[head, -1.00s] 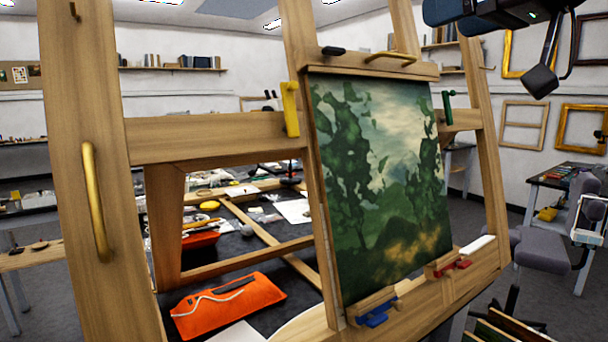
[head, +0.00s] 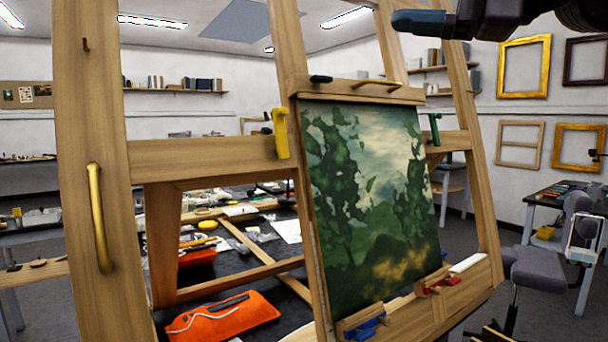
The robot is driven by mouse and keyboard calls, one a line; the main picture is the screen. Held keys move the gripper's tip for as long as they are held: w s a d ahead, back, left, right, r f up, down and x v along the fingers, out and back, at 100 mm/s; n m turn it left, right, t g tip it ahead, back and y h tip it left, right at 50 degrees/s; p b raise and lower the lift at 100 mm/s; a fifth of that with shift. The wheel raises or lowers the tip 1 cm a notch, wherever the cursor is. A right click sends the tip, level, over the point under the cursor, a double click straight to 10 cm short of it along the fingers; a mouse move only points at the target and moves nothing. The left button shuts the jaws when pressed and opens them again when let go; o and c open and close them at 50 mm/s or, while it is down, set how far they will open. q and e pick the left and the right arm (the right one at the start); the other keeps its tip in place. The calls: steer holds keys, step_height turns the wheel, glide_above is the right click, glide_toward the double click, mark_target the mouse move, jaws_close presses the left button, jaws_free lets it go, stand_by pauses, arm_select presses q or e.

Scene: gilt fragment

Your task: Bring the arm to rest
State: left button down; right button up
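My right arm (head: 480,22) comes in at the top right as a dark, cropped shape, above and in front of the easel's right side. It appears apart from the easel. Its dark bluish end points left, close to the easel's right upright. The picture edge cuts off much of the arm, and I cannot make out two separate fingertips or anything held. My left arm and gripper are not in view.
A wooden easel (head: 200,158) fills the foreground, holding a green landscape painting (head: 365,200). Behind it, an orange pouch (head: 225,318) lies on a dark table. A grey chair (head: 540,270) and a side table (head: 560,195) stand right. Grey floor shows between.

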steer(key=w+d+f+m+t+y, duration=0.15)
steer(key=w+f+m, duration=0.4)
steer(key=m, duration=0.65)
steer(key=w+f+m+t+y, duration=0.25)
steer(key=w+f+m, duration=0.3)
steer(key=m, duration=0.65)
steer(key=w+d+f+m+t+h, duration=0.2)
steer(key=d+f+m+t+h, duration=0.15)
steer(key=f+m, duration=0.55)
steer(key=w+d+f+m+t+h, duration=0.2)
steer(key=f+m+h, duration=0.3)
steer(key=f+m, duration=0.45)
steer(key=w+d+f+m+t+h, duration=0.25)
steer(key=f+m+h, duration=0.25)
steer(key=f+m, duration=0.4)
steer(key=s+d+f+m+g+h, duration=0.25)
steer(key=s+f+m, duration=0.25)
steer(key=f, duration=0.8)
steer(key=s+d+f+m+g+h, duration=0.1)
steer(key=s+d+f+m+h, duration=0.3)
steer(key=f, duration=1)
steer(key=s+f+m+g+h, duration=0.2)
steer(key=s+f+m+g, duration=0.2)
steer(key=s+f, duration=1.3)
steer(key=s+m, duration=0.1)
steer(key=s, duration=0.3)
steer(key=shift+s+f, duration=0.2)
